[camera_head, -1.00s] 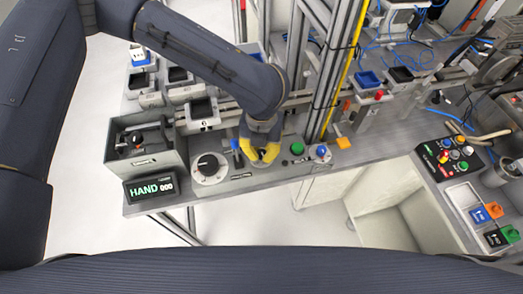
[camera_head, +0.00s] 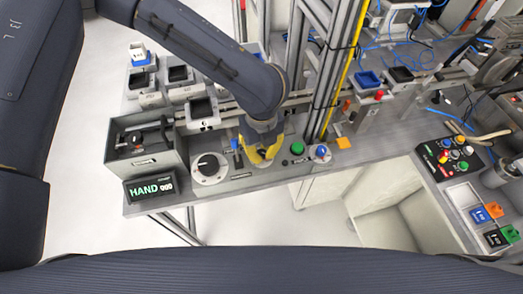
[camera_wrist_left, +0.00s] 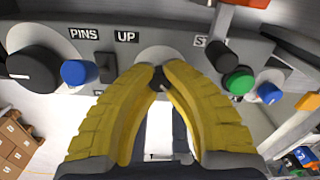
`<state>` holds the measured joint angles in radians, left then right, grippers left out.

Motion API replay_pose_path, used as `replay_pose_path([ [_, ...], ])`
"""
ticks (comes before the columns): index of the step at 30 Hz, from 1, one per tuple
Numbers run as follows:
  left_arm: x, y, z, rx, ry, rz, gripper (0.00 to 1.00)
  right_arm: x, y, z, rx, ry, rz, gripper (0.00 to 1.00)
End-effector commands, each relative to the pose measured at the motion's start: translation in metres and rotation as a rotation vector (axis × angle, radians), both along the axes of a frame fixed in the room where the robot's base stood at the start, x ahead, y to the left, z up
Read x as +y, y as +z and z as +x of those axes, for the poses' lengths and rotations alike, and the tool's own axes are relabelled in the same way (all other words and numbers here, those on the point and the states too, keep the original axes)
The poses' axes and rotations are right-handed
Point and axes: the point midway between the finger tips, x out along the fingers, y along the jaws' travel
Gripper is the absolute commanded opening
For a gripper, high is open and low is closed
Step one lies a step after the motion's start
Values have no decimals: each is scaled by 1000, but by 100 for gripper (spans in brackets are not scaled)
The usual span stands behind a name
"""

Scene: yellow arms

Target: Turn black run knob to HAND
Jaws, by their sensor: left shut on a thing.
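My left gripper (camera_head: 262,158) is over a round pale dial on the grey bench panel. In the left wrist view its yellow fingers (camera_wrist_left: 161,78) meet at a small dark knob part (camera_wrist_left: 158,84) in front of the pale round plate (camera_wrist_left: 160,53); the fingers hide most of it. The gripper is shut on this black knob. Its pointing direction cannot be read. A lit display (camera_head: 151,188) at the panel's left end reads HAND, followed by digits. My right gripper is not in view.
Metal posts (camera_head: 320,75) rise behind. A grey bin (camera_head: 146,146) is at left.

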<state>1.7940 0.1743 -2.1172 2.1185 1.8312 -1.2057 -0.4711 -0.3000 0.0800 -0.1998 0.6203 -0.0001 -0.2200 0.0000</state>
Motion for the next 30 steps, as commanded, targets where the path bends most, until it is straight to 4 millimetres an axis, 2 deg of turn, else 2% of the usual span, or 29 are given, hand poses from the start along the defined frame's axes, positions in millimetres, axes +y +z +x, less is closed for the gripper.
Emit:
replay_pose_path([
  [15,0,0,0,1,15,0,0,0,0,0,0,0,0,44],
  [16,0,0,0,1,15,0,13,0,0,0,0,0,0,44],
  [24,0,0,0,0,14,0,44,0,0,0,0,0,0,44],
  [30,0,0,0,0,14,0,45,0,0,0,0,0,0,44],
])
